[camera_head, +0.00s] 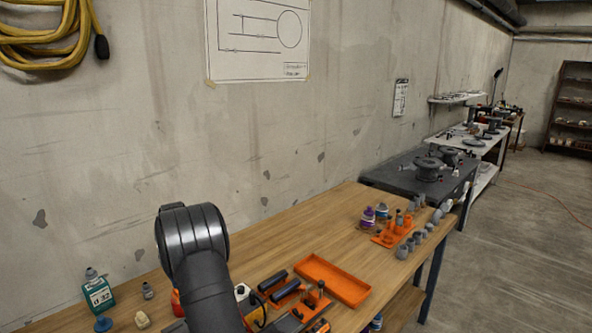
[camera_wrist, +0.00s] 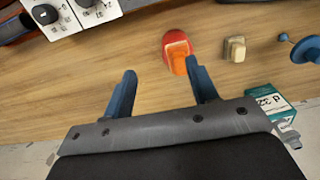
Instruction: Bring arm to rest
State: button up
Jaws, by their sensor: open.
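My gripper (camera_wrist: 164,92) shows in the wrist view with its two blue fingers spread wide apart and nothing held between them. It points down over the wooden workbench (camera_wrist: 140,60). A red and orange object (camera_wrist: 178,52) lies beyond the fingers, close to the right fingertip; I cannot tell whether they touch. In the head view my dark arm rises at the lower middle over the bench (camera_head: 325,220), and the gripper itself is hidden there.
A green-labelled bottle (camera_head: 98,292) stands at the bench's left. An empty orange tray (camera_head: 335,278) lies right of my arm, beside black-handled tools (camera_head: 280,285). Grey pipe fittings (camera_head: 403,250) line the far right. The concrete wall (camera_head: 130,140) bounds the back. Bare wood lies mid-bench.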

jog(key=d+r, duration=0.5)
jog(key=d, duration=0.3)
jog(key=s+a+f, duration=0.2)
jog(key=s+a, duration=0.4)
jog(key=s, duration=0.4)
jog(key=s+a+f, duration=0.3)
jog(key=s+a, duration=0.2)
jog(key=s, duration=0.5)
jog(key=s+a+f, duration=0.2)
jog(key=s+a, duration=0.4)
jog(key=s, duration=0.4)
jog(key=f, duration=0.6)
jog(key=shift+w+d+f, duration=0.1)
jog(key=shift+d+f, duration=0.2)
jog(key=shift+f, duration=0.9)
jog(key=shift+r, duration=0.15)
notch_tip(320, 180, up, 8)
jog(key=w+d+r, duration=0.2)
jog(key=w+d, duration=0.1)
jog(key=w, duration=0.9)
jog(key=shift+w+d+r, duration=0.2)
jog(key=shift+w+d, duration=0.05)
